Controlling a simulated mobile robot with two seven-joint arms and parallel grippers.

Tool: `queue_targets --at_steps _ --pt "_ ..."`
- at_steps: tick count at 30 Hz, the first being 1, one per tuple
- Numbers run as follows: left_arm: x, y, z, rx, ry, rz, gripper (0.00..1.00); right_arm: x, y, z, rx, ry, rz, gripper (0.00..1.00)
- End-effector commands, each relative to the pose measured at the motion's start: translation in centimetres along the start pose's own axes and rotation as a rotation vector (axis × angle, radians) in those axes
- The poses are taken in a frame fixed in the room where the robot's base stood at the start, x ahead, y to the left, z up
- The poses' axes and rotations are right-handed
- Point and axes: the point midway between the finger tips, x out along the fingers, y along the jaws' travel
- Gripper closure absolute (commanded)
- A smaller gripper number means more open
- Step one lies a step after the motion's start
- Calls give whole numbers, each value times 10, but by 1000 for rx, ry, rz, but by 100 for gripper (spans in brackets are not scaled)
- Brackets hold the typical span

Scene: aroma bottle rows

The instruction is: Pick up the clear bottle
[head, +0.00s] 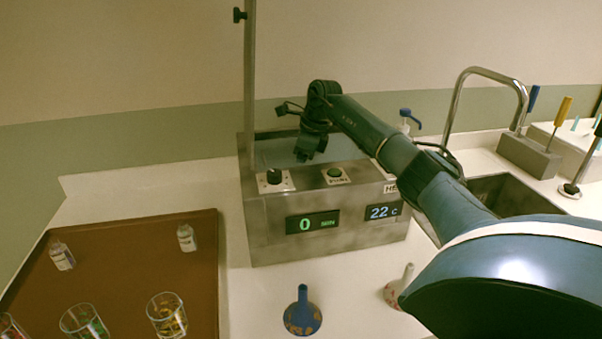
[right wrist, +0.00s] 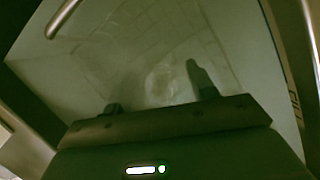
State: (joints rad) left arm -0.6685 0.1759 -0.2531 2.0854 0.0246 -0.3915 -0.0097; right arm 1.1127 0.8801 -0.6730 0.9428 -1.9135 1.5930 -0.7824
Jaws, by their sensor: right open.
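My right gripper (head: 309,150) hangs pointing down over the open metal bath (head: 262,225). In the right wrist view its two fingers (right wrist: 160,95) are apart, above the bath's dim interior. A faint pale round patch (right wrist: 163,85) shows between them; I cannot tell whether it is a clear bottle or a reflection. Two small clear bottles with pale labels stand on the brown tray, one at the left (head: 62,256) and one at the right (head: 187,238), both far from the gripper. My left gripper is not in view.
The brown tray (head: 130,270) also holds several glasses with coloured contents, one of them nearest the right edge (head: 167,314). A blue-necked flask (head: 302,315) and a pale-necked flask (head: 398,288) stand before the bath. A vertical pole (head: 249,90) rises at its left; a sink lies right.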

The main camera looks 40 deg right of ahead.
Motion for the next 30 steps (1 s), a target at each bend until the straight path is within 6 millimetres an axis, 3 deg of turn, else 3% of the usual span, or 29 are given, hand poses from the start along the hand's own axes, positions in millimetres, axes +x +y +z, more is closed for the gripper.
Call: queue_targets --at_steps 7,24,30 --pt "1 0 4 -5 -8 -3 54 2 0 0 -1 -1 0 41" --pt "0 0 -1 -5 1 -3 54 1 0 0 -1 -1 0 88" --pt "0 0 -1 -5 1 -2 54 1 0 0 -1 -1 -1 89"
